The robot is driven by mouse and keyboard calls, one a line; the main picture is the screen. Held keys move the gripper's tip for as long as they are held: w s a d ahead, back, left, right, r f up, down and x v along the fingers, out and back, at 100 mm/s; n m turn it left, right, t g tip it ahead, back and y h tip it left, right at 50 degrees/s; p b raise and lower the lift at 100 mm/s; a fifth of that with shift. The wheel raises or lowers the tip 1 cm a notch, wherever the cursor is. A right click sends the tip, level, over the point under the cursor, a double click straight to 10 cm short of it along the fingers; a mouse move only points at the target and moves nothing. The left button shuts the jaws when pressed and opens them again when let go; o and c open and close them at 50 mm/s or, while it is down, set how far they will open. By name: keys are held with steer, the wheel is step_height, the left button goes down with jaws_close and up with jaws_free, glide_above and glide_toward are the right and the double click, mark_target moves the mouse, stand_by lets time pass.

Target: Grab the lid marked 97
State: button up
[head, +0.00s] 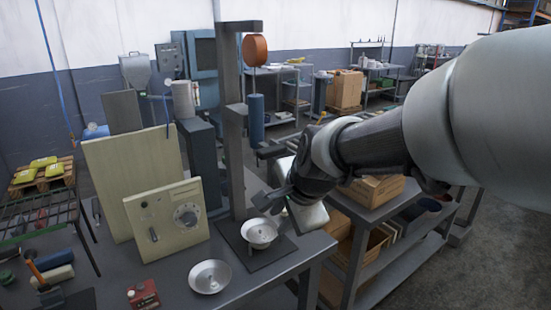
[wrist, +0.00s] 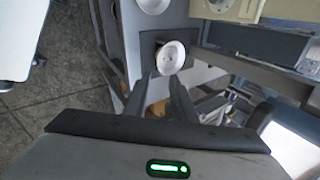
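Two round, pale metal dishes are in view, and I cannot read a 97 on either. One dish (head: 259,232) sits on the dark base plate (head: 279,254) of an upright stand, with a small dark spot or knob at its centre. The other, shallower dish (head: 210,277) lies on the table to the front left, also with a small central feature. My gripper (head: 276,204) is above and just beyond the dish on the plate. In the wrist view my gripper (wrist: 161,78) has its fingers apart and empty, pointing toward that dish (wrist: 170,57). The other dish (wrist: 153,4) is cut by the top edge.
The stand's post (head: 234,150) rises close beside my gripper. A beige panel with a dial (head: 168,218) leans behind the dishes. A shelved bench with cardboard boxes (head: 372,190) is to the right. Open floor lies at the far right.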

mark_target(265, 241)
steer(key=b+x, duration=0.3)
steer(key=x, duration=1.5)
steer(key=shift+w+d+r, duration=0.1)
steer(key=shift+c, duration=0.3)
jaws_close()
